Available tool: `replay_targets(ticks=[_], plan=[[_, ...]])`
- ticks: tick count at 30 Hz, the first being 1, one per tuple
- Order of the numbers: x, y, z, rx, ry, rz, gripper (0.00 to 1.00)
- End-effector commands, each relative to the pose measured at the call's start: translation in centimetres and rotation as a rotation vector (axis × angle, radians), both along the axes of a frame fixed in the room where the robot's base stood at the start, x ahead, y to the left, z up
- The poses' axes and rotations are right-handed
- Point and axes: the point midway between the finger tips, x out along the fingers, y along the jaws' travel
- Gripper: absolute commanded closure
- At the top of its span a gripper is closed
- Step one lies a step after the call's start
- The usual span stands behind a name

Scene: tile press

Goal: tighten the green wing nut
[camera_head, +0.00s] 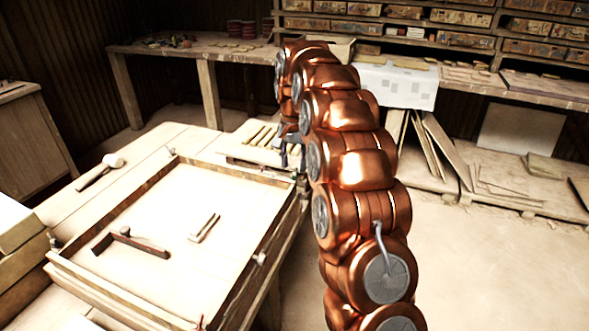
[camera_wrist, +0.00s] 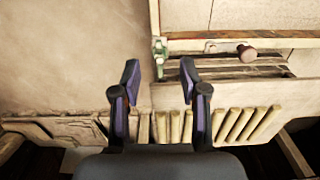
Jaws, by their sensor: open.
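A small greenish fitting, which looks like the green wing nut (camera_wrist: 160,48), sits at a corner of the wooden press frame (camera_wrist: 240,42) in the wrist view. My gripper (camera_wrist: 159,76) is open and empty. In the wrist view its two dark, purple-sided fingers appear below the fitting, to either side of its line, and apart from it. In the head view my gripper (camera_head: 290,150) is partly hidden by my copper arm near the far right corner of the frame (camera_head: 215,172). The fitting is hard to make out there.
A brown knob (camera_wrist: 247,53) sticks out along the frame edge. Several wooden strips (camera_wrist: 240,124) lie beside the frame. A mallet (camera_head: 113,160) lies on the bench to the left. A dark wooden tool (camera_head: 130,240) and a small block (camera_head: 205,228) lie inside the frame.

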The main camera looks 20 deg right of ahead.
Motion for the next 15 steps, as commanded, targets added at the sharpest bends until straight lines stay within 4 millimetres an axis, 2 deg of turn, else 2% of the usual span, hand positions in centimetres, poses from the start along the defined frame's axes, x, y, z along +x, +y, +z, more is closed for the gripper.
replay_targets(ticks=[6, 15], plan=[[0.1, 0.0, 3.3, -0.001, -0.005, 0.000, 0.56], [0.1, 0.0, 6.5, 0.000, 0.000, 0.000, 0.56]])
